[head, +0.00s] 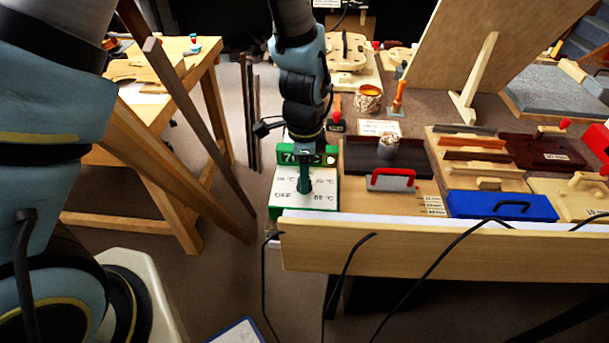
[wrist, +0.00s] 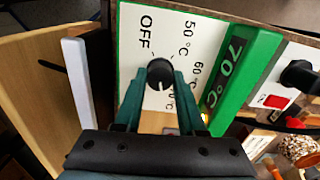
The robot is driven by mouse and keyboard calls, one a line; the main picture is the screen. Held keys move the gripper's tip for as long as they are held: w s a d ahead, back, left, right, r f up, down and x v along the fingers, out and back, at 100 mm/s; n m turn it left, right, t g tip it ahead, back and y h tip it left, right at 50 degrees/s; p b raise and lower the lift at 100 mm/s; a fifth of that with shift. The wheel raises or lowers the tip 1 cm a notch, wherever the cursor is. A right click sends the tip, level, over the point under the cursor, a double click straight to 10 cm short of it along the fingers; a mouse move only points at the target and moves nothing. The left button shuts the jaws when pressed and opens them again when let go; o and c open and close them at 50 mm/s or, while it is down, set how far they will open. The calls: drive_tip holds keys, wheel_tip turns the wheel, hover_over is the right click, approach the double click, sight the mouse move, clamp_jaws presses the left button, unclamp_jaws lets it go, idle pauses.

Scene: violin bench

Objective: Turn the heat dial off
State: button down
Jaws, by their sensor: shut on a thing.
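The heat dial (wrist: 158,69) is a small black round knob on a white panel (wrist: 128,45) marked OFF, 50 °C, 60 °C and a partly covered 70 °C. A green strip beside it reads 70 °C. My gripper (wrist: 160,82) is shut on the dial, one green finger on each side. A pale notch shows on the knob, but I cannot tell surely which mark it points at. In the head view, my gripper (head: 304,187) reaches down onto the green-and-white heater box (head: 322,198) at the bench's left end and hides the dial.
A red switch (wrist: 276,101) and another black knob (wrist: 300,76) are beside the panel in the wrist view. On the bench, a red-handled tool (head: 391,180), a blue block (head: 502,206) and an orange-topped pot (head: 368,99) stand right of the box. A wooden board (head: 420,257) edges the front.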

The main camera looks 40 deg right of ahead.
drive_tip(key=n, duration=0.7)
drive_tip(key=n+p, duration=0.1)
drive_tip(key=n, duration=0.5)
drive_tip(key=shift+r+n, duration=0.1)
drive_tip(key=shift+n, duration=0.2)
drive_tip(key=n+p, duration=0.2)
drive_tip(key=n, duration=0.4)
drive_tip(key=n+p, duration=0.1)
drive_tip(key=n, duration=0.2)
drive_tip(key=shift+w+n+p, duration=0.1)
drive_tip(key=shift+n+p, duration=0.2)
drive_tip(key=shift+n, duration=0.1)
drive_tip(key=shift+n+p, duration=0.6)
drive_tip(key=shift+n, duration=1)
drive_tip(key=c, duration=0.5)
unclamp_jaws()
